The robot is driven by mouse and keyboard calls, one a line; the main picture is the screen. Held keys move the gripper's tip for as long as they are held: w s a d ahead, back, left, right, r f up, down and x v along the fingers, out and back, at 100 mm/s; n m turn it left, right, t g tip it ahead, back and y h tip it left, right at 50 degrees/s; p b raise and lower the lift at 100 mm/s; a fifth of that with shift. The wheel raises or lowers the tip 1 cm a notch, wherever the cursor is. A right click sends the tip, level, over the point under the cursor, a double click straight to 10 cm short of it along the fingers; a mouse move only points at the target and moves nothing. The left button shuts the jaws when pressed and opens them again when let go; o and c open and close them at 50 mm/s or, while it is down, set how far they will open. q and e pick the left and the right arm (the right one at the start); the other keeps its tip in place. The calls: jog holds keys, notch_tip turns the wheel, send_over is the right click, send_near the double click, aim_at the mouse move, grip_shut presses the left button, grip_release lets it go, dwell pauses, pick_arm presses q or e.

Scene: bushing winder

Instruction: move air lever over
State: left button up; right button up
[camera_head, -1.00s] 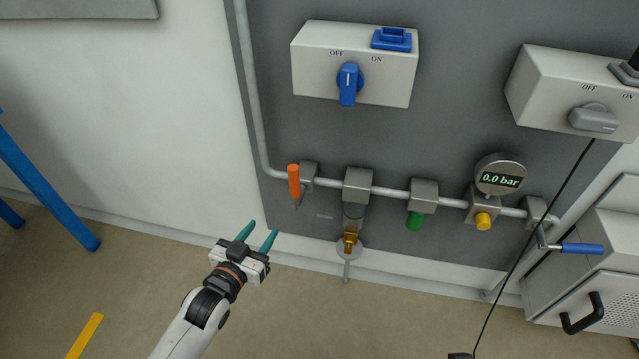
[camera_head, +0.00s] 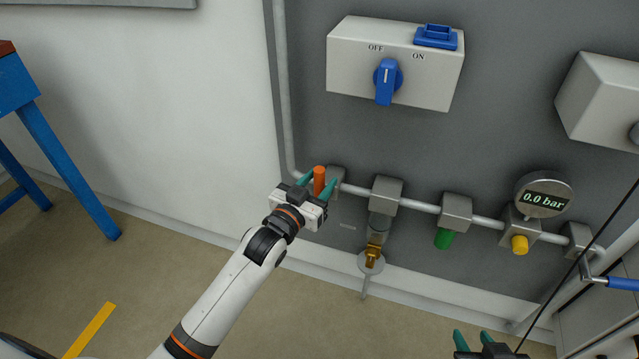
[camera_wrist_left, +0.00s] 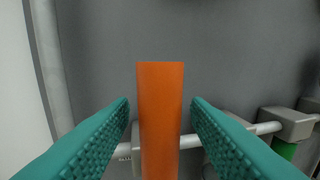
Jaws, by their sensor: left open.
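The air lever has an orange handle (camera_head: 319,180) that stands upright at the left end of the horizontal pipe. The orange handle also shows upright in the left wrist view (camera_wrist_left: 160,120). My left gripper (camera_head: 323,185) is open, with one teal finger on each side of the handle. In the left wrist view a gap shows between the handle and each finger of the left gripper (camera_wrist_left: 160,130). My right gripper (camera_head: 471,338) shows only in part at the bottom edge of the head view, its two teal fingertips apart.
A switch box (camera_head: 350,60) with a blue knob hangs above.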

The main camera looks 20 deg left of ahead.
pick_arm(q)
jog(key=shift+w, duration=0.3)
grip_shut()
jog(key=shift+d, duration=0.1)
